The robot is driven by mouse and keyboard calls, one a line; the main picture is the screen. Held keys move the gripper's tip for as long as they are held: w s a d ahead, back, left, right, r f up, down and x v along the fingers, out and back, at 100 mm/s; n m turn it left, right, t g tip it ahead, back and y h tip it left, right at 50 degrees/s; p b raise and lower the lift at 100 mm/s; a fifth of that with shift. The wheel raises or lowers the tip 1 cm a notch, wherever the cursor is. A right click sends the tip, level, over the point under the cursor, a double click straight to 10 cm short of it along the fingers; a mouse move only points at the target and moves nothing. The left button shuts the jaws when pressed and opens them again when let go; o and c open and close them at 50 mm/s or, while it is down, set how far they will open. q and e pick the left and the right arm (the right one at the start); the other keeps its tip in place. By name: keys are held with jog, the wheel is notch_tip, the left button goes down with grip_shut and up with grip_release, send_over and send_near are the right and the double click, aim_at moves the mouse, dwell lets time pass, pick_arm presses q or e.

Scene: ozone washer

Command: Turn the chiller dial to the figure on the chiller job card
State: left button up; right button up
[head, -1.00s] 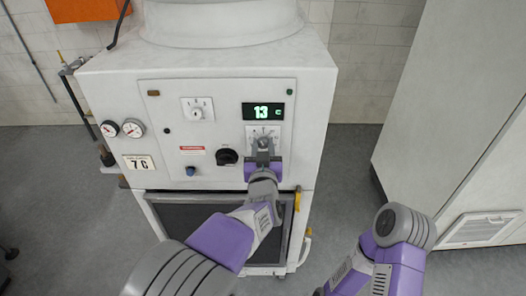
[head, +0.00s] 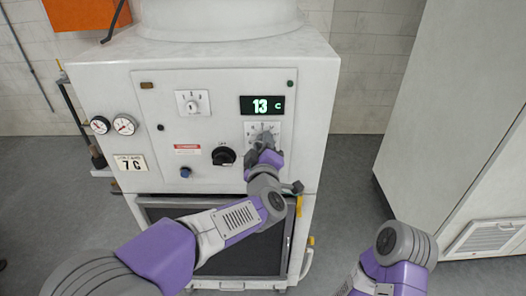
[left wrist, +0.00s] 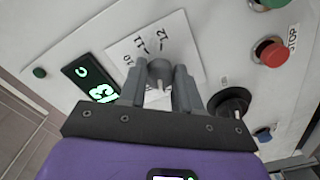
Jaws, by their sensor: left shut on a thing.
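The chiller dial (left wrist: 160,70) is a small grey knob on a white scale plate (head: 250,127), below the green display (head: 262,105) that reads 13 C. In the left wrist view, scale marks near 10, 11 and 12 show beside the knob; its pointer is hard to read. My left gripper (head: 266,148) is at the dial, its two fingers (left wrist: 160,90) shut on either side of the knob. In the head view it hides much of the dial. My right gripper is out of view.
A black knob (head: 224,156) is left of the dial, with a blue knob (head: 185,172) below it. The left wrist view shows a red stop button (left wrist: 272,52). A tall cabinet (head: 445,120) stands right.

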pick_arm(q)
jog(key=shift+n+b, duration=0.6)
jog(key=shift+n, duration=0.5)
jog(key=o, duration=1.1)
jog(key=shift+c, duration=0.2)
jog(key=s+p, duration=0.1)
jog(key=s, duration=0.6)
jog(key=shift+s, duration=0.3)
